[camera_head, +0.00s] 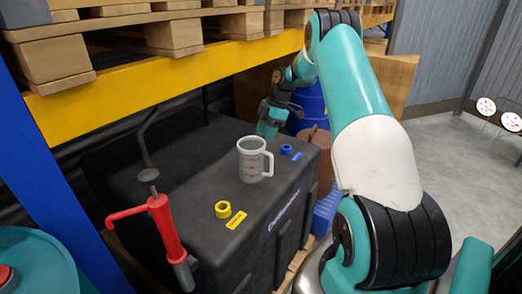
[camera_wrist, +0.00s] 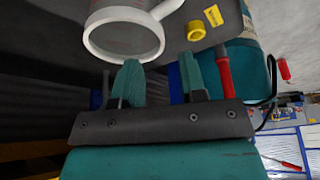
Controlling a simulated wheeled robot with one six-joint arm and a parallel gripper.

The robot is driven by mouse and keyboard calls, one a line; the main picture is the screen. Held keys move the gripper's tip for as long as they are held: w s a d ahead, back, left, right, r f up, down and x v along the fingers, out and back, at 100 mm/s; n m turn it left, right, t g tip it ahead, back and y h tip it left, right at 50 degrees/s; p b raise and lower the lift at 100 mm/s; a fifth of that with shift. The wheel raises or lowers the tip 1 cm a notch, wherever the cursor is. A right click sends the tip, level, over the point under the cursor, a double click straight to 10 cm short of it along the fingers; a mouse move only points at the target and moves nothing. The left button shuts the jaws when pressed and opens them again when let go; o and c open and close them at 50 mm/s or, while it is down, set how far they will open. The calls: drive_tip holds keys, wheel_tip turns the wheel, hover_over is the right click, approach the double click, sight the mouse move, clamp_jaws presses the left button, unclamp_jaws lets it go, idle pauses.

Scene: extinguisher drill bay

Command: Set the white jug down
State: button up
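The white jug (camera_head: 251,160) with red markings stands upright on top of the black box (camera_head: 190,165), its handle to the right in the head view. My gripper (camera_head: 267,130) is behind the jug, near the box's far edge. In the wrist view the jug (camera_wrist: 122,34) shows at the top with its round rim facing the camera. My gripper (camera_wrist: 158,68) is open there, its two fingers apart with nothing between them. The jug looks clear of the fingers.
On the box are a yellow ring (camera_head: 223,209) with a yellow label and a blue ring (camera_head: 286,150) with a blue label. A red hand pump (camera_head: 163,228) stands at the left. A yellow shelf beam (camera_head: 160,75) with pallets hangs over the back. Floor (camera_head: 450,150) is open at the right.

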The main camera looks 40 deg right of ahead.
drive_tip(key=a+r+m, duration=0.1)
drive_tip(key=a+r, duration=0.9)
drive_tip(key=a, duration=0.2)
drive_tip(key=s+a+r+m, duration=0.1)
drive_tip(key=s+a+r, duration=0.2)
drive_tip(key=a, duration=0.5)
drive_tip(key=s+a+r+m, duration=0.2)
drive_tip(key=s+a+r, duration=0.1)
drive_tip(key=a, duration=0.5)
drive_tip(key=s+a+m, duration=0.1)
drive_tip(key=s+a, duration=0.3)
drive_tip(key=s, duration=0.3)
drive_tip(key=s+a+m, duration=0.1)
drive_tip(key=s+a, duration=0.4)
drive_tip(key=s, duration=0.3)
drive_tip(key=s+a+m+g, duration=0.1)
drive_tip(key=s+a, duration=0.4)
drive_tip(key=s, duration=0.3)
drive_tip(key=shift+s+f+m, duration=0.2)
drive_tip(key=shift+s+m, duration=0.05)
drive_tip(key=shift+m, duration=0.05)
drive_tip(key=shift+d, duration=0.1)
